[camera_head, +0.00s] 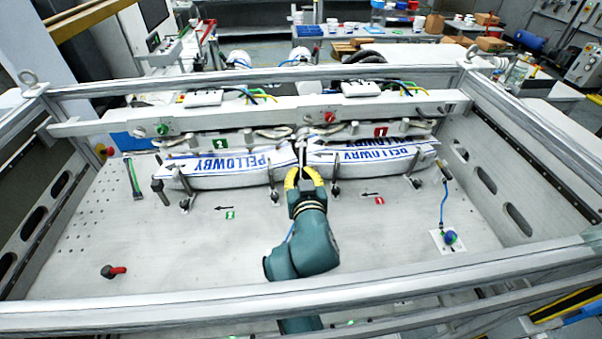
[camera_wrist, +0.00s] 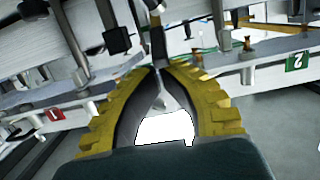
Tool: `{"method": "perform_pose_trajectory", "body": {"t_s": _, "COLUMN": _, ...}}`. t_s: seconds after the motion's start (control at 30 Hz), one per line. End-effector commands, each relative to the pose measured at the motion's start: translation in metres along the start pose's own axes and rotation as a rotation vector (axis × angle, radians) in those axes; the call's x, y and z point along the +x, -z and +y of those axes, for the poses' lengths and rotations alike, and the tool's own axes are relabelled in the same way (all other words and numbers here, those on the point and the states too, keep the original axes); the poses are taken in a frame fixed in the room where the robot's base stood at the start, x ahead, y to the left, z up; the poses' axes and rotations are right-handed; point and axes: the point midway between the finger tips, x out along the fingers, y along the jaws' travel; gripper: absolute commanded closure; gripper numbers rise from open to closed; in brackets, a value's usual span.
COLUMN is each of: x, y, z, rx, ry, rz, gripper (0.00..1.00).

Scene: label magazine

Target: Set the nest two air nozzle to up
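My gripper (camera_head: 303,168) is at the middle of the magazine, in the gap between the two label stacks. In the wrist view its yellow fingers (camera_wrist: 160,70) curve together, with their tips at a slim dark upright part with a grey lower end (camera_wrist: 157,46), which looks like the air nozzle. It also shows in the head view (camera_head: 302,152), standing roughly upright. The fingertips seem closed on it; the exact contact is partly hidden. Nest two has a green 2 label (camera_head: 220,142) and the left label stack (camera_head: 225,172). Nest one has the right stack (camera_head: 375,164).
A red 1 label (camera_head: 381,131) marks nest one. Metal posts and clamps (camera_head: 275,193) stand along the stacks' front. A green knob (camera_head: 162,129) and a red knob (camera_head: 330,116) sit on the rear rail. A red-handled part (camera_head: 114,271) lies front left. The front plate is mostly clear.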

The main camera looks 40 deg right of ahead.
Motion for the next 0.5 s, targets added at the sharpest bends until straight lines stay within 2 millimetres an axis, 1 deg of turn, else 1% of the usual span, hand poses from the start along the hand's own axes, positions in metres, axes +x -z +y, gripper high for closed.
{"method": "perform_pose_trajectory", "body": {"t_s": 0.17, "x": 0.0, "y": -0.005, "z": 0.0, "rx": 0.0, "ry": 0.0, "rz": 0.015, "gripper": 1.0}}
{"method": "perform_pose_trajectory", "body": {"t_s": 0.33, "x": -0.001, "y": -0.015, "z": 0.0, "rx": 0.0, "ry": 0.0, "rz": 0.082, "gripper": 1.0}}
{"method": "perform_pose_trajectory", "body": {"t_s": 0.5, "x": -0.006, "y": -0.018, "z": 0.0, "rx": 0.0, "ry": 0.001, "rz": 0.142, "gripper": 1.0}}
